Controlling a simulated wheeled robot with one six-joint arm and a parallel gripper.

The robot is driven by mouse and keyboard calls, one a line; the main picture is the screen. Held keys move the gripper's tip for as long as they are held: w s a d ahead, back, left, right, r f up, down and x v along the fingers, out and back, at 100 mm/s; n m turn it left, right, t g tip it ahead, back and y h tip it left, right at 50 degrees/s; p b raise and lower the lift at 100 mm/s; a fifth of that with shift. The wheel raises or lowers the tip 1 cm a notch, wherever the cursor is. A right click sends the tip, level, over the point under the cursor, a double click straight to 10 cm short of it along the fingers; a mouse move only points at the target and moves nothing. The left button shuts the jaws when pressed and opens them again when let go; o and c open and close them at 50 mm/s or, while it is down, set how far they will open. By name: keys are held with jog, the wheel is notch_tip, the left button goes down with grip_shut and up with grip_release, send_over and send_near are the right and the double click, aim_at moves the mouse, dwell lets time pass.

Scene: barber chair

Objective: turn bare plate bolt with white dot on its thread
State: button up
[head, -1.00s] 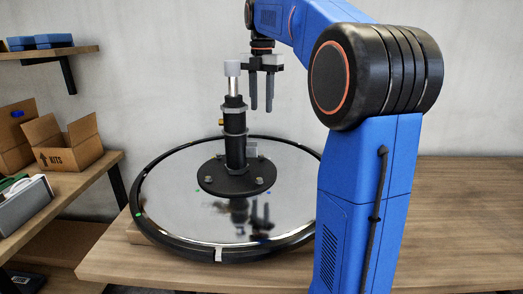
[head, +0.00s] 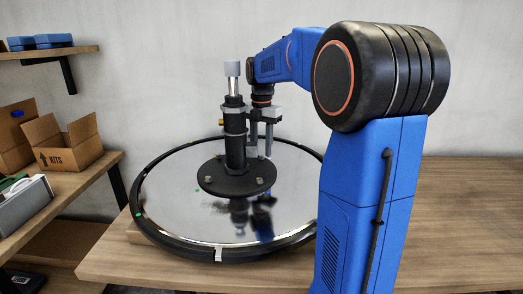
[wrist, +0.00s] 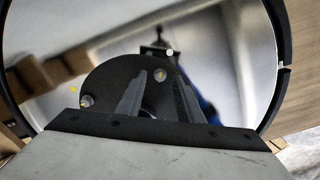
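A round black plate (head: 236,188) at the foot of a black column (head: 235,140) carries several bolts. A front left bolt (head: 208,180) and a front right bolt (head: 259,181) show in the head view. In the wrist view, one bolt (wrist: 160,75) lies between my fingertips and another bolt (wrist: 86,101) is at the left. I cannot make out a white dot on any thread; a small white spot (wrist: 170,52) shows beyond the plate's edge. My gripper (head: 260,155) is open, empty and pointing down behind and right of the column, above the plate. Its height over the bolt is unclear.
The plate stands on a wide mirror-like disc with a black rim (head: 147,222) on a wooden table (head: 450,215). The column with its grey top (head: 232,68) stands close beside my gripper. Shelves with boxes (head: 70,146) are at the left. The table's right side is clear.

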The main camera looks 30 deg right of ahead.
jog(key=shift+f, duration=0.65)
grip_shut()
jog(key=shift+m, duration=0.5)
